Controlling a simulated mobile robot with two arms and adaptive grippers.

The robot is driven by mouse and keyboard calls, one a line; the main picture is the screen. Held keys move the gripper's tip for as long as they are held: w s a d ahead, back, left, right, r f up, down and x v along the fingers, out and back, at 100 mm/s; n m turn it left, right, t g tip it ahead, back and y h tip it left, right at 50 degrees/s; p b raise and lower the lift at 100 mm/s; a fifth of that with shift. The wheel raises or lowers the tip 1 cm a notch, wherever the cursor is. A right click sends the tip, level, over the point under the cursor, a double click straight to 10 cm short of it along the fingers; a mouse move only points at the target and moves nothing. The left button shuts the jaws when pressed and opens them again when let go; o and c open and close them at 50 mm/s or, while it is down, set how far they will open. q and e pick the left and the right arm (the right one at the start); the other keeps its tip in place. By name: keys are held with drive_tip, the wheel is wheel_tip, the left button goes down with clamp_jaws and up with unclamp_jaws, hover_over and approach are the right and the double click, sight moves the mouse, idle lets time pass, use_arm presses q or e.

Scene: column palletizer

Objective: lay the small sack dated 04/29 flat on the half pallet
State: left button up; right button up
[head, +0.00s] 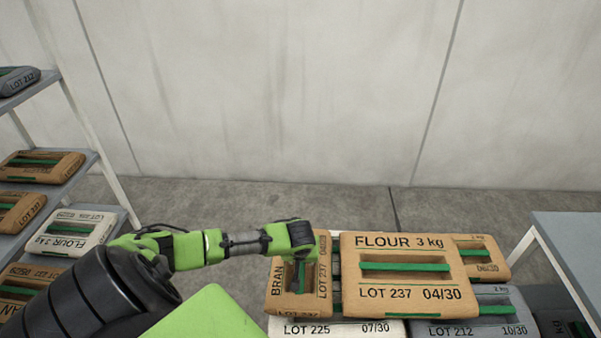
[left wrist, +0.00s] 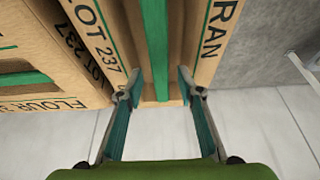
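A small brown sack marked BRAN, LOT 237 (head: 323,293) lies on top of a stack at the bottom centre of the head view. Its date is not readable, and no 04/29 shows on any sack. My left gripper (head: 301,262) is over this sack. In the left wrist view, the open fingers (left wrist: 160,88) stand on either side of the green handle strip (left wrist: 154,45), with gaps beside it. The half pallet cannot be made out; sacks cover the stack's base. My right gripper is not in view.
A brown FLOUR 3 kg sack dated 04/30 (head: 403,307) lies right beside the BRAN sack, over sacks marked 07/30 (head: 345,329) and 10/30 (head: 480,330). A shelf rack (head: 92,167) with several sacks stands left. A grey table (head: 570,240) stands right.

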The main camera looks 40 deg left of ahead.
use_arm(q)
drive_tip(key=v, duration=1.1)
drive_tip(key=shift+p, duration=0.45)
